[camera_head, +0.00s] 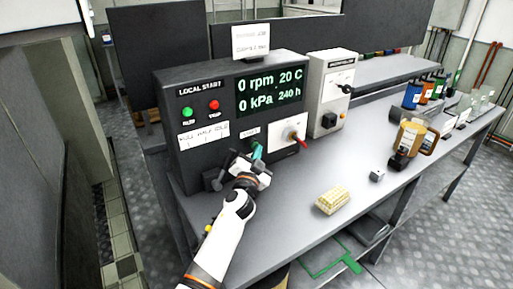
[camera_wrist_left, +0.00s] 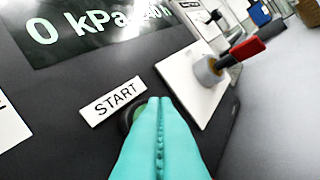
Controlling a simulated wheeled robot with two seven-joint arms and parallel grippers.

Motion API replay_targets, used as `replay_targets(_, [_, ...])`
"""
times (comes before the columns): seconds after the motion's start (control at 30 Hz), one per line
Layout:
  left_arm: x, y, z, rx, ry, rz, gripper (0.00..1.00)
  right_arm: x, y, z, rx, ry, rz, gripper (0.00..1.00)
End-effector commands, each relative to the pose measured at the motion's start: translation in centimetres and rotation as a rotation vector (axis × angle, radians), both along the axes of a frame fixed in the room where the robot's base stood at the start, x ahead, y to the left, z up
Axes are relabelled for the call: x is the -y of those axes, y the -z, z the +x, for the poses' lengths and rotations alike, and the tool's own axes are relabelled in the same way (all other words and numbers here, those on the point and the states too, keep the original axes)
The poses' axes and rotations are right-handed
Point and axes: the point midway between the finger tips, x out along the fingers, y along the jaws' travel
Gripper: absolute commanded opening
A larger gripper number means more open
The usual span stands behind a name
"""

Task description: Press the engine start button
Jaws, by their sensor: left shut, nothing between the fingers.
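The dark engine panel (camera_head: 188,150) stands at the left end of the grey table, reading 0 rpm, 20 C, 0 kPa and 240 h. The green start button (camera_wrist_left: 139,107) shows in the left wrist view below the START label (camera_wrist_left: 112,101), mostly hidden behind my fingers. My left gripper (camera_head: 257,153) has its teal fingers shut and empty, with the tips at the button. In the left wrist view the fingertips (camera_wrist_left: 160,104) overlap the button; I cannot tell whether they touch it. My right gripper is not in view.
A red-handled lever (camera_wrist_left: 247,49) on a white plate sits just right of the button. A light grey box (camera_head: 331,90) stands right of the panel. A yellow block (camera_head: 332,200) and a small grey block (camera_head: 377,175) lie on the table (camera_head: 290,215). Several coloured containers stand farther right.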

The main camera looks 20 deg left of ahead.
Motion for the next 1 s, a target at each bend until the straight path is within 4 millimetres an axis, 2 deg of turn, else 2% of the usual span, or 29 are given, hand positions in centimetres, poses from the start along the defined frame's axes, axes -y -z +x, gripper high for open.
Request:
replay_targets(0.67, [-0.5,0.0,0.3,0.0,-0.002,0.001,0.0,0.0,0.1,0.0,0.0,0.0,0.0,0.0])
replay_targets(1.0, [0.7,0.0,-0.6,0.0,0.0,0.0,0.0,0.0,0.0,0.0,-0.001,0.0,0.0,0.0])
